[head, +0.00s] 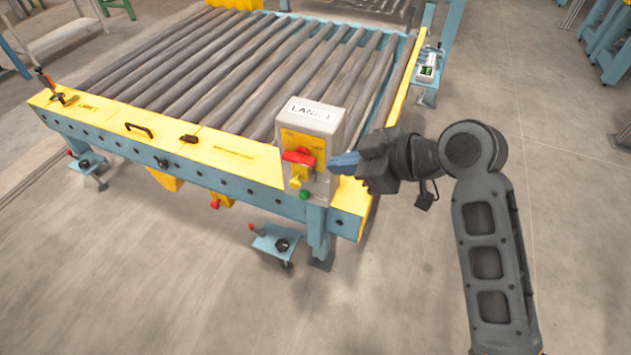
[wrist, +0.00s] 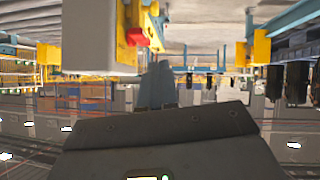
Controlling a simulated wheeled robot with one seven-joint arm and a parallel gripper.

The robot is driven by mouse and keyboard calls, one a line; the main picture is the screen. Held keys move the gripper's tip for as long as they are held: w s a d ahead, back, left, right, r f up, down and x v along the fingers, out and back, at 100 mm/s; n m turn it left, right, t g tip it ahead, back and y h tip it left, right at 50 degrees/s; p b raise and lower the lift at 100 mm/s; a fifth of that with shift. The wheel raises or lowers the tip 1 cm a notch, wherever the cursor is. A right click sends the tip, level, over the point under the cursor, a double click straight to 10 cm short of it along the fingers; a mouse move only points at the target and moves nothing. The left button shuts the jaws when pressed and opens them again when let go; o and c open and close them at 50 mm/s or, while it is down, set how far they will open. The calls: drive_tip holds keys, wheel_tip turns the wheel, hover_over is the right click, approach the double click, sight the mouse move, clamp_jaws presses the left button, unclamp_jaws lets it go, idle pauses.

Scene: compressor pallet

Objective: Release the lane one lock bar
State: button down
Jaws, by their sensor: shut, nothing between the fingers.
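A grey box (head: 310,120) labelled LANE 1 stands on the front right corner of the roller conveyor. Its front has a yellow plate with a red handle (head: 298,157), a small yellow piece (head: 295,182) and a green button (head: 304,195) below. My gripper (head: 338,163) is shut and empty, with its blue fingers close to the right side of the box; contact cannot be told. In the wrist view, the fingers (wrist: 156,84) point at space beside the box (wrist: 97,38), and the red handle (wrist: 136,37) shows at its edge. I cannot tell which part is the lock bar.
The yellow front rail (head: 232,155) carries a black handle (head: 139,130) and an orange-tipped lever (head: 44,77) at its left end. Grey rollers (head: 215,65) fill the frame behind. A small device (head: 427,68) sits at the right side. Floor in front is clear.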

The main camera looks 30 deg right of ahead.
idle(0.3)
drive_tip(key=p, duration=0.1)
hover_over(304, 179)
drive_tip(key=s+a, duration=0.2)
drive_tip(key=s, duration=0.1)
wheel_tip(304, 179, down, 8)
drive_tip(key=shift+s+d+f, duration=0.15)
drive_tip(key=shift+f, duration=0.05)
drive_tip(key=shift+w+f, duration=0.2)
drive_tip(key=shift+f, duration=0.5)
wheel_tip(304, 179, down, 4)
drive_tip(key=b, duration=0.3)
drive_tip(key=shift+s+r, duration=0.1)
drive_tip(key=shift+r, duration=0.05)
